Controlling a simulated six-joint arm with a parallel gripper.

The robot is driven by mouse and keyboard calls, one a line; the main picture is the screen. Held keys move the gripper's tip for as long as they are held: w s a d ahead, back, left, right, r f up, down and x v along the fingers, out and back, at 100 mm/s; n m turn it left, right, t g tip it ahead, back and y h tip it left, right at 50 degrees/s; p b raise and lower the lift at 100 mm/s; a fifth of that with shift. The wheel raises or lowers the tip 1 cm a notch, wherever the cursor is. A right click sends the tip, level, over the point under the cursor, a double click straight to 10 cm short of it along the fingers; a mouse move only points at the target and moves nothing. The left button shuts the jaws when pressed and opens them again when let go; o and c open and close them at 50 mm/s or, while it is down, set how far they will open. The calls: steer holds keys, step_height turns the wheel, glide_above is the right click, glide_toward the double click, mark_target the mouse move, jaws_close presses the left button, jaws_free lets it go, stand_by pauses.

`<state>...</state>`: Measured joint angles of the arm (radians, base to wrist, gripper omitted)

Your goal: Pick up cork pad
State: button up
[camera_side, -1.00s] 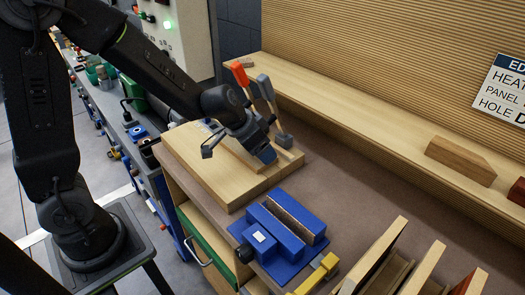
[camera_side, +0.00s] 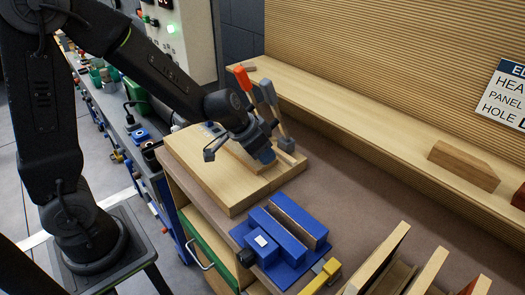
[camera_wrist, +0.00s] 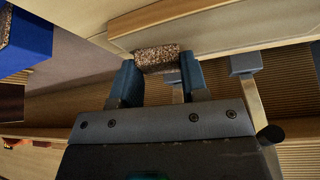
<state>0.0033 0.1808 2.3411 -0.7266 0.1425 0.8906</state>
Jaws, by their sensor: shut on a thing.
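The cork pad (camera_wrist: 158,59) is a speckled brown block. In the wrist view it sits between the two blue fingertips of my gripper (camera_wrist: 158,80), which is shut on it. In the side view my gripper (camera_side: 238,148) is over the pale wooden board (camera_side: 215,180), and the pad is hidden there by the fingers. In the wrist view a pale wooden surface lies just past the pad; I cannot tell whether they touch.
A blue vise (camera_side: 285,232) stands in front of the board. Upright tools with red and grey heads (camera_side: 268,92) stand close behind my gripper. Wooden panels (camera_side: 385,258) stand at the front right. A wood block (camera_side: 463,165) lies on the back shelf. The brown bench between is clear.

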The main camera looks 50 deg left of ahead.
steer(key=shift+r, duration=1.8)
steer(key=s+a+r, duration=0.4)
steer(key=a+r, duration=0.2)
steer(key=a, duration=0.4)
steer(key=w+a+r+n+y, duration=0.1)
steer(key=w+a+r+n, duration=0.1)
steer(key=w+a+r, duration=1)
steer(key=w+d+f, duration=0.1)
steer(key=w+d, duration=0.1)
steer(key=w+d+f, duration=0.1)
steer(key=d+f, duration=0.1)
steer(key=w+d+f, duration=0.2)
steer(key=d, duration=0.1)
steer(key=shift+w+d, duration=0.1)
steer(key=shift+w, duration=0.2)
steer(key=shift+f, duration=1.95)
steer(key=shift+f, duration=0.2)
